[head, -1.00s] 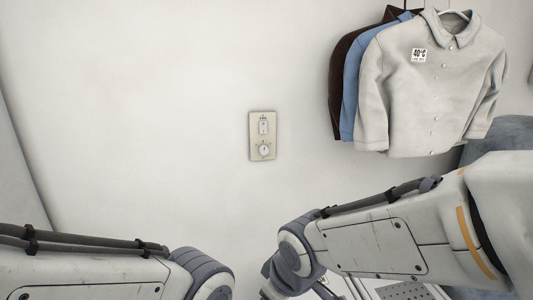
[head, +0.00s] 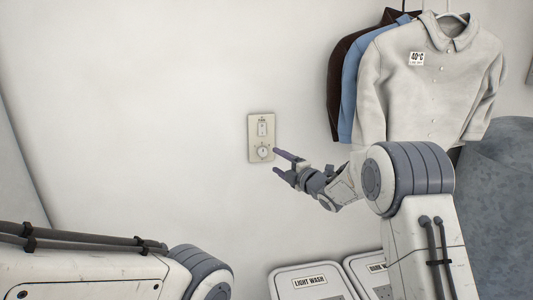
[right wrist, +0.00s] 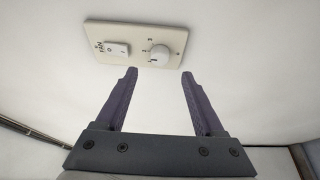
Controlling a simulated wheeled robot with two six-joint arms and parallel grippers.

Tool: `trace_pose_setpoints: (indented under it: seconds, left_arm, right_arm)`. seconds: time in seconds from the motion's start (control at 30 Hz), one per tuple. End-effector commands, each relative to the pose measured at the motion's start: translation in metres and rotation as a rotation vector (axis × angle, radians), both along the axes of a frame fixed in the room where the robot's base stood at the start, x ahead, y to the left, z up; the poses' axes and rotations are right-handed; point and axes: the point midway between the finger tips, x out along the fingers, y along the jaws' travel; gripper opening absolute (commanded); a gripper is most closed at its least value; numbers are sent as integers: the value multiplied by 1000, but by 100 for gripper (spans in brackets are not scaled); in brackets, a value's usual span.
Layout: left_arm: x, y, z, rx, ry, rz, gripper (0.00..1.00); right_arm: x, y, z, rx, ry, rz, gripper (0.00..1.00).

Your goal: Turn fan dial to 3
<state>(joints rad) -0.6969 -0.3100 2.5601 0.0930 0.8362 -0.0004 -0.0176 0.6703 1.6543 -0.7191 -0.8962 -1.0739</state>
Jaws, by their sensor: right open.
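The fan plate (head: 253,127) is a beige panel on the white wall, with a rocker switch (head: 262,129) above a round white dial (head: 263,152). In the right wrist view the dial (right wrist: 157,55) sits beside the switch (right wrist: 113,49), with small numbers around it; which number it points to is too small to be sure. My right gripper (head: 275,163) is open and empty, its fingers just right of and below the dial in the head view. In the wrist view its fingertips (right wrist: 159,72) frame the dial's lower side, apart from it. My left gripper is out of view; only its arm shows.
Brown, blue and white shirts (head: 425,85) hang at the upper right. Bins, one labelled LIGHT WASH (head: 310,282), stand below my right arm. A grey-blue rounded shape (head: 500,200) is at the right. The wall left of the plate is clear.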

Motion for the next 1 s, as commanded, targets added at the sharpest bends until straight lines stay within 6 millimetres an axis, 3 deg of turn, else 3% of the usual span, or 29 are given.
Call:
trace_pose_setpoints:
  seconds: [0.2, 0.4, 0.83, 0.87, 1.0]
  left_arm:
    - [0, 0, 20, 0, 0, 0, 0]
    - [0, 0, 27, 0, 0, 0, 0]
    - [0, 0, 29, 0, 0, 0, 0]
    - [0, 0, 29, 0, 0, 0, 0]
    - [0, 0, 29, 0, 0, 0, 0]
  right_arm:
    - [36, 22, 3, 2, 2, 0, 70]
    - [55, 35, 2, 3, 3, 0, 70]
    - [62, 39, 0, 3, 3, -2, 70]
    - [62, 39, 0, 3, 3, -2, 63]
    - [62, 39, 0, 3, 3, -2, 9]
